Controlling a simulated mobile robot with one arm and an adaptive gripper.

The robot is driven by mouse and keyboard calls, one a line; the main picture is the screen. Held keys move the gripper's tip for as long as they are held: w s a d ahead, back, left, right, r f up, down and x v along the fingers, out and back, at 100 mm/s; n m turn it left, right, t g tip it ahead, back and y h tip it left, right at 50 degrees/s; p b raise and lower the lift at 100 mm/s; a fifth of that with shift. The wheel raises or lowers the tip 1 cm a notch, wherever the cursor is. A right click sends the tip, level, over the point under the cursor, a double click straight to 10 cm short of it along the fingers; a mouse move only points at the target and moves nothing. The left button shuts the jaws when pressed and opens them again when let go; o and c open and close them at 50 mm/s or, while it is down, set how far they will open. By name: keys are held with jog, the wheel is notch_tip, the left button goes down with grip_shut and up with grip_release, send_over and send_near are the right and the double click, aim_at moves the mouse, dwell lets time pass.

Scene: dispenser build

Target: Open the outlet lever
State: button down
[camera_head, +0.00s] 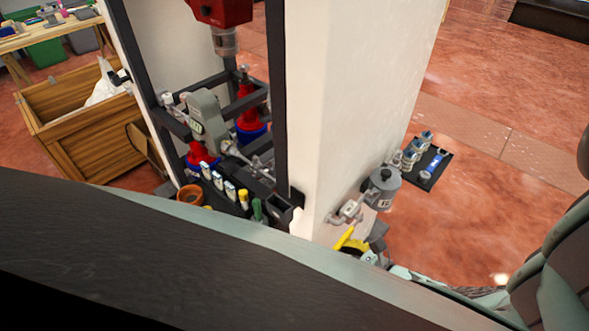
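A grey canister (383,190) with a dark round fitting on top is mounted beside the white pillar. A grey valve-like fitting (350,210) joins it at the pillar's foot. Below is a yellow lever-like handle (343,238), tilted, its lower part running towards a yellow and black piece. What looks like my gripper (371,254) is close to the lower end of the yellow handle, at the edge of my dark body. Its fingers are mostly hidden and small. I cannot tell whether it touches the handle or how its fingers stand.
A black tray (441,174) with small cans lies on the red floor, right of the canister. A dark rack (279,100) with tools and red-and-blue parts stands left of the white pillar (345,90). A wooden crate (95,150) is farther left. The floor at right is open.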

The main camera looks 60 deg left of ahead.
jog(key=shift+s+r+p, duration=0.25)
jog(key=shift+r+p, duration=0.35)
jog(key=shift+r, duration=0.05)
dwell(0.3)
dwell(0.4)
notch_tip(320, 180, down, 4)
jog(key=f+b, duration=0.1)
jog(key=b, duration=0.3)
jog(key=p+v, duration=0.4)
jog(key=v, duration=0.6)
jog(key=shift+w+r, duration=0.2)
jog(key=shift+r, duration=0.3)
jog(key=shift+d+f, duration=0.1)
